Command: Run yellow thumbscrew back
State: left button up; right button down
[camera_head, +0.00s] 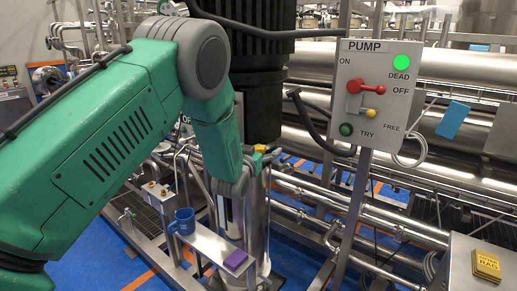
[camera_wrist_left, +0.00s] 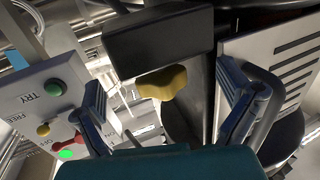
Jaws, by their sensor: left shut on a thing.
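The yellow thumbscrew (camera_wrist_left: 163,83) shows in the left wrist view as a lobed knob under a dark block (camera_wrist_left: 160,42). In the head view a small yellow part (camera_head: 260,148) shows at the foot of the black motor housing, just beyond my left wrist. My left gripper (camera_wrist_left: 165,95) has one finger on each side of the thumbscrew and is shut on it, though the contact itself is not clear in the picture. In the head view the wrist largely hides the fingers. My right gripper is in neither view.
A pump panel (camera_head: 376,97) with a red lever, green lamp and buttons stands right of the arm. A blue mug (camera_head: 184,222) and a purple block (camera_head: 235,261) sit on a narrow shelf below the wrist. Steel pipes fill the back.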

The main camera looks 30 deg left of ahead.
pick_arm(q)
jog(key=shift+w+r+t, duration=0.2)
jog(key=shift+r+t, duration=0.1)
jog(key=shift+r, duration=0.3)
jog(key=shift+c, duration=0.5)
jog(key=shift+s, duration=0.2)
jog(key=shift+c, duration=0.5)
jog(key=b+v, duration=0.1)
jog(key=v, duration=1.1)
jog(key=shift+s+d+f+b, duration=0.15)
jog(key=shift+s+d+b, duration=0.05)
jog(key=shift+s+b, duration=0.15)
jog(key=c, duration=0.4)
jog(key=s+d+f+g+h, duration=0.1)
jog(key=s+d+f+g, duration=0.1)
jog(key=s+f, duration=0.2)
jog(key=s+d+f+m+g+b, duration=0.1)
jog(key=s+f+g, duration=0.2)
jog(key=f, duration=0.8)
jog(key=s+d+f+g+h+b, duration=0.1)
jog(key=s+d+f+g, duration=0.1)
jog(key=f, duration=0.6)
jog(key=shift+s+d+f+m+g+h, duration=0.15)
jog(key=shift+s+d+g, duration=0.1)
jog(key=shift+s, duration=0.4)
jog(key=shift+s+d+r+m+g+h, duration=0.15)
jog(key=shift+s+g, duration=0.1)
jog(key=shift+s, duration=0.4)
jog(key=shift+c, duration=0.2)
